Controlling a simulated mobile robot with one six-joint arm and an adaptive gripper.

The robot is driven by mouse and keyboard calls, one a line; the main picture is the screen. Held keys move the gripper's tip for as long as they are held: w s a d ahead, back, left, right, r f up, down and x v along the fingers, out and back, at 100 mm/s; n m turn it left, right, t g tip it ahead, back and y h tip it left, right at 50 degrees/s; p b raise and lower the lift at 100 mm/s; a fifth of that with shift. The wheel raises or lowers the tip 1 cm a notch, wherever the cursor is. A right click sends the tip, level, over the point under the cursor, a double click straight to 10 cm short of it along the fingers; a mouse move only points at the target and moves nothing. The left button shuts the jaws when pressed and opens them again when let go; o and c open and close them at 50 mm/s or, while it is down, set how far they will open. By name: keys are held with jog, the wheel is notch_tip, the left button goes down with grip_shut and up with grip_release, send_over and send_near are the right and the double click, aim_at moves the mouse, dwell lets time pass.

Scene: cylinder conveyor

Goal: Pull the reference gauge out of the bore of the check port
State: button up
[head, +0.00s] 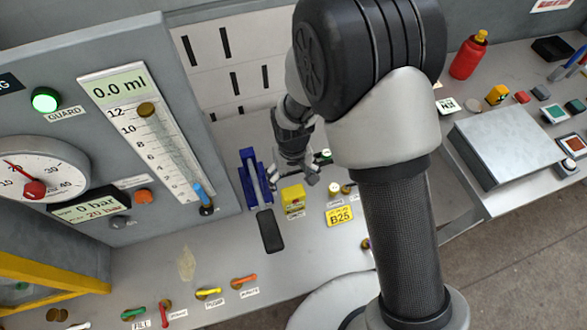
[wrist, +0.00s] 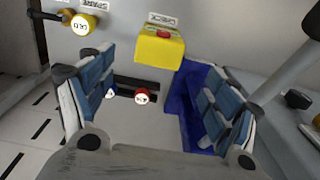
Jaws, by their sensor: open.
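The check port is a yellow block (head: 293,197) on the bench in the head view. It also shows at the upper middle of the wrist view (wrist: 158,52), with a "CHECK" label behind it. A small red piece (wrist: 163,34) shows at its top; it may be the reference gauge, but how it sits in the bore is unclear. My gripper (head: 297,176) is just beyond the block in the head view. In the wrist view its blue-padded fingers (wrist: 155,100) are wide apart, with nothing held between them; the block is ahead of them.
A blue bracket (head: 256,180) stands close left of my gripper. A round piece marked OLD (wrist: 83,24) is by the spare label. A red-and-white round piece (wrist: 142,97) shows between the fingers, beyond them.

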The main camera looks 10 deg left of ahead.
aim_at(293, 192)
notch_tip(293, 192, down, 10)
jog(key=shift+r+b, duration=0.2)
jog(key=shift+b, duration=0.6)
jog(key=shift+c, duration=0.6)
jog(key=c, duration=1.5)
jog(key=shift+r, duration=0.35)
jog(key=shift+r+p, duration=0.3)
jog(key=shift+r, duration=0.15)
jog(key=shift+r, duration=0.3)
